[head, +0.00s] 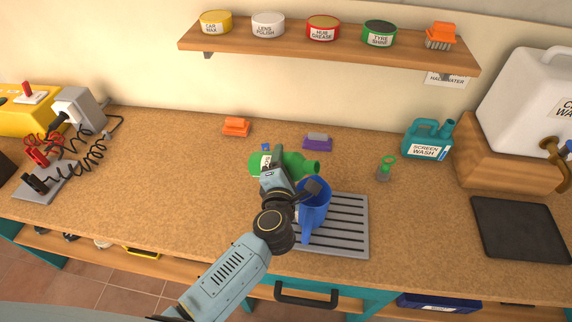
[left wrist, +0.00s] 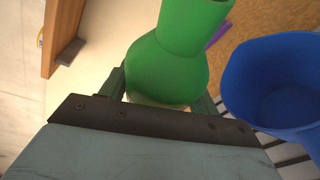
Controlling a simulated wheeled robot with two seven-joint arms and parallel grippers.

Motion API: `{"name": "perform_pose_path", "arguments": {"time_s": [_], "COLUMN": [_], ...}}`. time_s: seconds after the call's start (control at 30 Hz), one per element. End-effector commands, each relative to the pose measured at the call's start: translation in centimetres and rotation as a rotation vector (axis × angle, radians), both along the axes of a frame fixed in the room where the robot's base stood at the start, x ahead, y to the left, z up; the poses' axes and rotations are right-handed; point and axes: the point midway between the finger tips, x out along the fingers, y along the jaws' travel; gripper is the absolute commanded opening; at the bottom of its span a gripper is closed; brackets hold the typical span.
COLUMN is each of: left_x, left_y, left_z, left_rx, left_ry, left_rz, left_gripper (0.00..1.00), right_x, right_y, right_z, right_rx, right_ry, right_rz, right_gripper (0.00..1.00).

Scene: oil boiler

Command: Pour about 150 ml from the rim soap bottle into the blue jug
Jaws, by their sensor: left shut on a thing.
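My left gripper (head: 275,172) is shut on the green bottle (head: 292,160), the likely rim soap bottle; its label is mostly hidden. The bottle lies tipped well over, with its neck pointing right. Its mouth is near the back side of the blue jug (head: 315,212); the exact height above the rim cannot be told. The jug stands upright on the grey slatted tray, partly covered by my gripper. In the left wrist view the bottle (left wrist: 168,70) sits between the fingers, with the open jug (left wrist: 280,90) to its right. I see no liquid stream. My right gripper is not in view.
The slatted tray (head: 345,225) lies at the counter's front. Behind are an orange brush (head: 236,127), a purple brush (head: 317,142) and a small green-handled tool (head: 386,167). A teal screen wash can (head: 428,139) and black mat (head: 520,229) are right.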

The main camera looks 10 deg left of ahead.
Motion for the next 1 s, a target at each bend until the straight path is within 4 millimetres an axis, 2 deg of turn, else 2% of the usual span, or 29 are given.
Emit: {"name": "perform_pose_path", "arguments": {"time_s": [0.2, 0.63, 1.0], "left_x": [0.1, 0.2, 0.3], "left_y": [0.3, 0.4, 0.8], "left_z": [-0.3, -0.4, -0.7], "left_rx": [0.078, 0.104, 0.281], "left_ry": [-0.026, -0.034, -0.088], "left_rz": [0.000, 0.000, 0.001], "left_gripper": [0.32, 0.32, 0.32], "right_x": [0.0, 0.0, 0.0], "right_y": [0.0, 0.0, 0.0], "right_z": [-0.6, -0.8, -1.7], "right_rx": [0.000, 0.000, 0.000], "right_ry": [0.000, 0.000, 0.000], "right_rz": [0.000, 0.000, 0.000], "right_gripper": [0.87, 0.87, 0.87]}}
